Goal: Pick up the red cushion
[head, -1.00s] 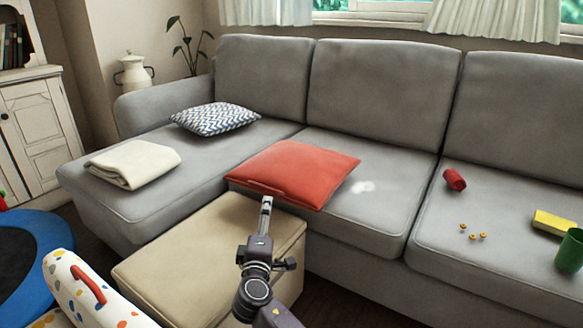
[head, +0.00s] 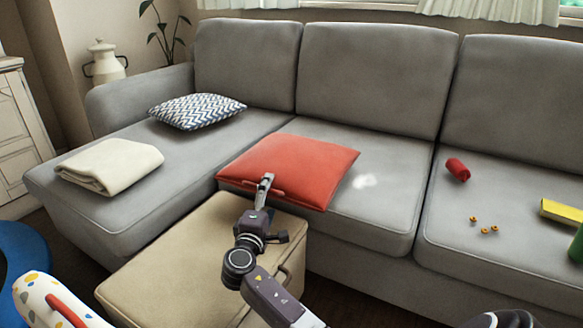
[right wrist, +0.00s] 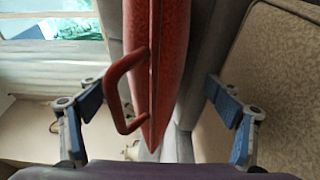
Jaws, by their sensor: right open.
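The red cushion (head: 292,168) lies flat on the grey sofa, its front edge by the beige ottoman. In the right wrist view the cushion (right wrist: 160,45) shows edge-on, with a red loop handle (right wrist: 117,88) on its edge. My right gripper (head: 266,182) is at the cushion's front edge, by the handle. In the right wrist view its two blue-padded fingers (right wrist: 160,108) are wide apart, with the cushion's edge and handle between them. Neither finger visibly touches the cushion. My left gripper is not clearly seen; a dark part shows at the bottom right of the head view.
The beige ottoman (head: 180,262) stands under my right arm. The sofa (head: 385,160) also bears a patterned cushion (head: 197,111), a folded cream blanket (head: 109,166), a red can-like object (head: 457,169), small orange items (head: 484,230) and a yellow sponge-like block (head: 562,212).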

